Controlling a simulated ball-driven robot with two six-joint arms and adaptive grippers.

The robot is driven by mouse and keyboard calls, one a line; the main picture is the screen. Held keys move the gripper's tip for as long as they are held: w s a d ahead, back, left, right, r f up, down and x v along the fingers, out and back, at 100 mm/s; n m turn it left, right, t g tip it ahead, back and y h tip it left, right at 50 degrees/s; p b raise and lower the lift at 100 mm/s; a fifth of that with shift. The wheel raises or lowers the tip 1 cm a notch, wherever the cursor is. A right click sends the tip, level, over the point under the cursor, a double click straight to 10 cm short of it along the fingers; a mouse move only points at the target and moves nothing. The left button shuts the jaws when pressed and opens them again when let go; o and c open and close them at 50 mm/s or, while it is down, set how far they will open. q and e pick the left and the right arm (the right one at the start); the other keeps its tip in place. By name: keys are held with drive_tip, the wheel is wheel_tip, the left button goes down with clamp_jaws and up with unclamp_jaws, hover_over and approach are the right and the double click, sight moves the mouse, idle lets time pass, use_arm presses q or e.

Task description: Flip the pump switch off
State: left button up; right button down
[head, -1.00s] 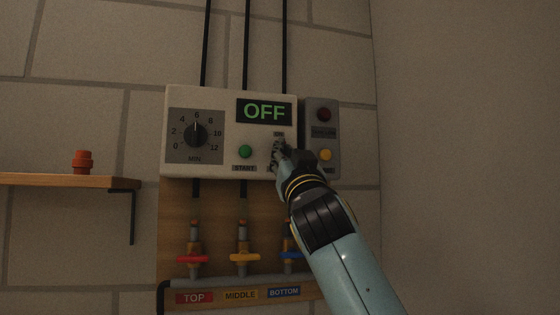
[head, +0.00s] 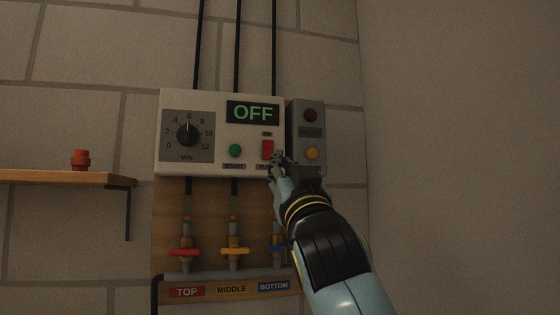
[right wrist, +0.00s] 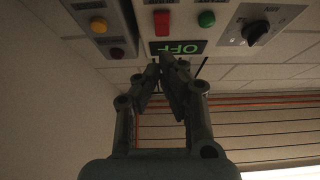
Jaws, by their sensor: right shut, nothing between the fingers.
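The pump switch (head: 267,149) is a red rocker on the white control box (head: 222,102), right of the green start button (head: 235,150). It also shows in the right wrist view (right wrist: 161,22). The display (head: 253,112) above it reads OFF in green. My right gripper (head: 277,158) is shut and empty, just to the lower right of the switch; whether it touches the box I cannot tell. In the right wrist view its closed fingertips (right wrist: 165,62) lie beside the display. My left gripper is not in view.
A grey box (head: 305,132) with a dark red lamp and a yellow button adjoins on the right. Below are red, yellow and blue valves (head: 235,251) over a labelled pipe. A wooden shelf (head: 60,177) with an orange fitting (head: 80,159) is at left.

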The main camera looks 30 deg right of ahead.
drive_tip(key=v, duration=0.4)
drive_tip(key=shift+w+f+b, duration=0.1)
drive_tip(key=shift+f+b, duration=0.25)
drive_tip(key=shift+f, duration=0.1)
